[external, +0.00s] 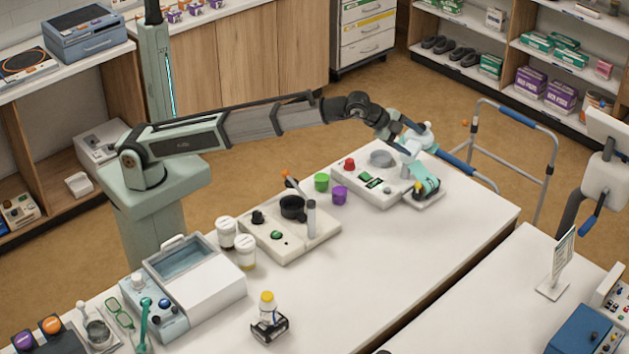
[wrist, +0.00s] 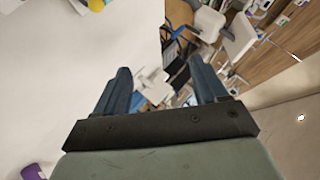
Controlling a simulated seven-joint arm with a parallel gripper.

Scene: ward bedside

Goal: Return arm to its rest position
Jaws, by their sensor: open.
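My arm reaches out to the right over the white table (external: 350,240) in the external view. My gripper (external: 425,187) hangs at the arm's end near the right edge of the white device with a red knob (external: 385,185). In the wrist view my gripper (wrist: 155,85) shows its two blue-grey fingers spread apart. No object shows between the fingers. In the external view the exact gap between the gripper and the device is too small to tell.
A green cup (external: 321,182) and a purple cup (external: 339,195) stand left of that device. The table's front middle is clear.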

